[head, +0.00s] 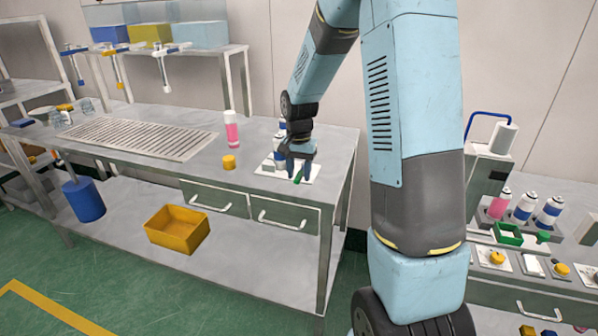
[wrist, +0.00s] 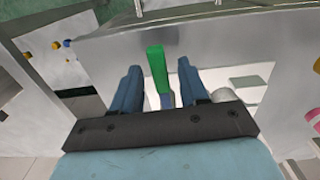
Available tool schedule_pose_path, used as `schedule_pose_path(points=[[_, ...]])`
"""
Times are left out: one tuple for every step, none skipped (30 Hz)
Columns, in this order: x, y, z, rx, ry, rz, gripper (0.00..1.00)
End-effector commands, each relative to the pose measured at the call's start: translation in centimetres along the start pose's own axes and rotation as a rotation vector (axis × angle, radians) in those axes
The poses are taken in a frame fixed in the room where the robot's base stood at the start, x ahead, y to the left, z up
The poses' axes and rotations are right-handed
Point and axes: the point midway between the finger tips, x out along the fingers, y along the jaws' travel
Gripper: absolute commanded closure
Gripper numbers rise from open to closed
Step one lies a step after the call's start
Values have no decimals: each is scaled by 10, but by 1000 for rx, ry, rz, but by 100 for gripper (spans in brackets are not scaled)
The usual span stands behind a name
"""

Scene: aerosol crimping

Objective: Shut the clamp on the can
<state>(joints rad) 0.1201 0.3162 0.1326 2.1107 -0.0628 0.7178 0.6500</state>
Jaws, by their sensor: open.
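My gripper (head: 297,165) is over the right end of the long steel bench, pointing down at a white plate (head: 270,169). In the wrist view my gripper (wrist: 158,67) is open, with one blue finger on each side of a green bar (wrist: 157,68), which looks like the clamp's handle. I cannot tell whether the fingers touch it. A little green (head: 298,180) shows below the fingers in the head view. A white and blue can (head: 281,131) stands just behind the gripper, mostly hidden by it. The clamp's jaws around the can are hidden.
A pink bottle (head: 231,130) and a yellow cap (head: 229,162) stand left of the gripper on the bench (head: 190,172). A metal grate (head: 138,138) lies farther left.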

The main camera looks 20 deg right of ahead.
Motion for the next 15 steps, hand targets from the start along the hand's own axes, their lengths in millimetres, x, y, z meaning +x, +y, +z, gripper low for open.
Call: schedule_pose_path(points=[[0,0,0,0,0,0,56],[0,0,0,0,0,0,56],[0,0,0,0,0,0,56],[0,0,0,0,0,0,56],[0,0,0,0,0,0,56],[0,0,0,0,0,0,56],[0,0,0,0,0,0,59],[0,0,0,0,0,0,62],[0,0,0,0,0,0,66],[0,0,0,0,0,0,69],[0,0,0,0,0,0,72],[0,0,0,0,0,0,76],[0,0,0,0,0,0,78],[0,0,0,0,0,0,81],[0,0,0,0,0,0,85]])
